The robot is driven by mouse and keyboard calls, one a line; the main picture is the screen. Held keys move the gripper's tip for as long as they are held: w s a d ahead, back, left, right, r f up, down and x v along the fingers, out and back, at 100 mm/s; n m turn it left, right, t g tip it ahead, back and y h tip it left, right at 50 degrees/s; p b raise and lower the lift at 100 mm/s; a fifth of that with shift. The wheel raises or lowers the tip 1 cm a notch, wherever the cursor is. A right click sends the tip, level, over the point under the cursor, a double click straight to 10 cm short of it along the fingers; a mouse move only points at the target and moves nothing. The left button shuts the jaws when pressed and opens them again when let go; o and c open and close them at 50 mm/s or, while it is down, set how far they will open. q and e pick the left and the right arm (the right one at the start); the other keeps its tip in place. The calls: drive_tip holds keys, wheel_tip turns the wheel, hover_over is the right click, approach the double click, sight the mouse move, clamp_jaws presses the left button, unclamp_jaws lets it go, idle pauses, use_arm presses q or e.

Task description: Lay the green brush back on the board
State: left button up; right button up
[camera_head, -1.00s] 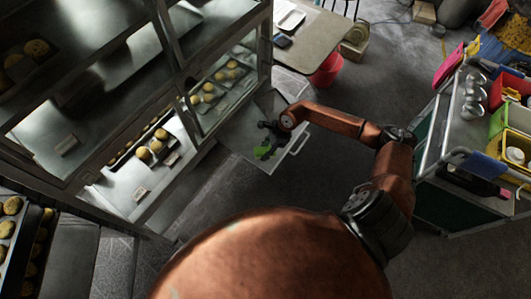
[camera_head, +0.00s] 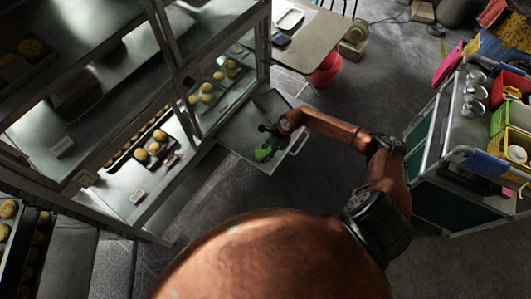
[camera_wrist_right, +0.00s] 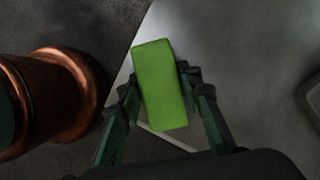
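The green brush (camera_head: 264,154) shows as a small green block below my right gripper (camera_head: 266,138) in the head view. In the right wrist view the brush (camera_wrist_right: 160,85) lies between the two fingertips of my right gripper (camera_wrist_right: 158,84), which appear to touch its long sides. Behind it is the grey board (camera_head: 232,130), which also fills the right side of the wrist view (camera_wrist_right: 245,60). The brush overlaps the board's edge in that view. I cannot tell whether the brush touches the board. My left gripper is not in view.
A glass display case (camera_head: 175,90) with pastries stands close on the left of the board. A handle bar (camera_head: 300,144) runs along the board's right side. A red bin (camera_head: 325,70) and a table (camera_head: 325,38) are behind. A loaded cart (camera_head: 455,165) stands right; floor between is clear.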

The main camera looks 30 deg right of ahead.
drive_tip(key=o, duration=0.3)
drive_tip(key=shift+r, duration=0.2)
drive_tip(key=p+v, duration=0.1)
drive_tip(key=v, duration=1.1)
